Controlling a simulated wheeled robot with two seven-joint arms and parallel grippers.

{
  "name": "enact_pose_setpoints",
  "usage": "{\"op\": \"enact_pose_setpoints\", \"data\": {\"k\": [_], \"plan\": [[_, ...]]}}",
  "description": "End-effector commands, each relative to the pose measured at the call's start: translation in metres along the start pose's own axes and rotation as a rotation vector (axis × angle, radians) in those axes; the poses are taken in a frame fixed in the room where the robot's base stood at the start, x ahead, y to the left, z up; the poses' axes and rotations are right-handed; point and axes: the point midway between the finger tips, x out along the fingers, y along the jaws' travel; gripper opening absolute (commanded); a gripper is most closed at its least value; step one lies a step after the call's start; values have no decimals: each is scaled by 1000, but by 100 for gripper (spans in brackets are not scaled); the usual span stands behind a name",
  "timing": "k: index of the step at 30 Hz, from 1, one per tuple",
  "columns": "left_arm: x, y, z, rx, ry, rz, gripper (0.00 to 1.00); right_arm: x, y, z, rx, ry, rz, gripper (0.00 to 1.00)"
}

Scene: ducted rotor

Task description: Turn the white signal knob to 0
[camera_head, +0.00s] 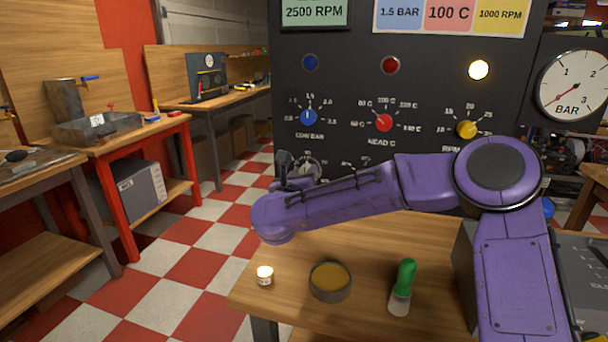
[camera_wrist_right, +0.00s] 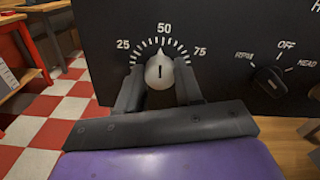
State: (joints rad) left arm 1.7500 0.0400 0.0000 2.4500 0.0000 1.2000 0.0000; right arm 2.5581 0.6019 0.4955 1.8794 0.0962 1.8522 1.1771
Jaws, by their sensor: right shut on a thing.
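The white signal knob (camera_wrist_right: 160,72) is on the dark panel in the right wrist view. Its narrow tip and dark mark point about straight up, near 50 on a scale labelled 25, 50 and 75. The 0 mark is not visible; the lower dial is hidden by my gripper. My right gripper (camera_wrist_right: 159,88) is shut on the knob, one dark finger on each side. In the head view the knob's dial (camera_head: 310,165) is partly hidden behind my right gripper (camera_head: 297,168). My left gripper is not in view.
A black selector knob (camera_wrist_right: 269,81) is right of the signal knob. Blue (camera_head: 308,117), red (camera_head: 383,123) and yellow (camera_head: 466,129) knobs sit above.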

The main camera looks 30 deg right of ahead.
Motion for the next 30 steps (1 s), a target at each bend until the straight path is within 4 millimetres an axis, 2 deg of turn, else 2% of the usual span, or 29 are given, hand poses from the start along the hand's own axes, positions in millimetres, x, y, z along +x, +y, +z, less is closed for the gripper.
{"op": "enact_pose_setpoints", "data": {"k": [14, 30], "plan": [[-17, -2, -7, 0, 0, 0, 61, 0, 0, 3, -414, -1, -1, 5], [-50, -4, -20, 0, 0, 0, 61, 0, 0, 4, -929, -2, -1, 5]]}}
